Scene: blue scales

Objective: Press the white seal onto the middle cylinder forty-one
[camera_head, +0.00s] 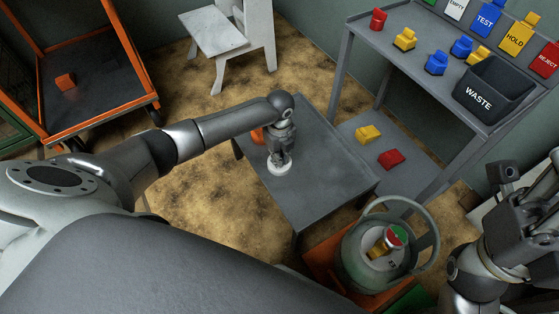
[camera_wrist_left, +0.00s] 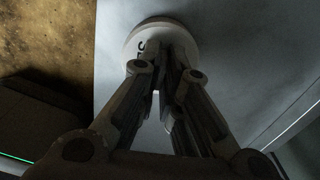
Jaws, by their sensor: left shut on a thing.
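The white seal (camera_head: 279,168) is a round white disc at the tips of my left gripper (camera_head: 280,158), over the grey table (camera_head: 325,185). In the left wrist view the seal (camera_wrist_left: 133,45) shows dark marking near its rim, and the fingers (camera_wrist_left: 165,75) are shut on it. I cannot tell whether it touches the table. A grey-green gas cylinder (camera_head: 357,262) with a ring handle stands upright at lower right, apart from the seal. It has a yellow valve and a red, white and green disc. Its number is unreadable. My right gripper (camera_head: 525,185) is partly cut off at the right edge.
A grey rack (camera_head: 362,38) holds coloured blocks and a black waste bin (camera_head: 487,95). Yellow (camera_head: 368,134) and red (camera_head: 391,159) blocks lie on its lower shelf. The table's right part is clear.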

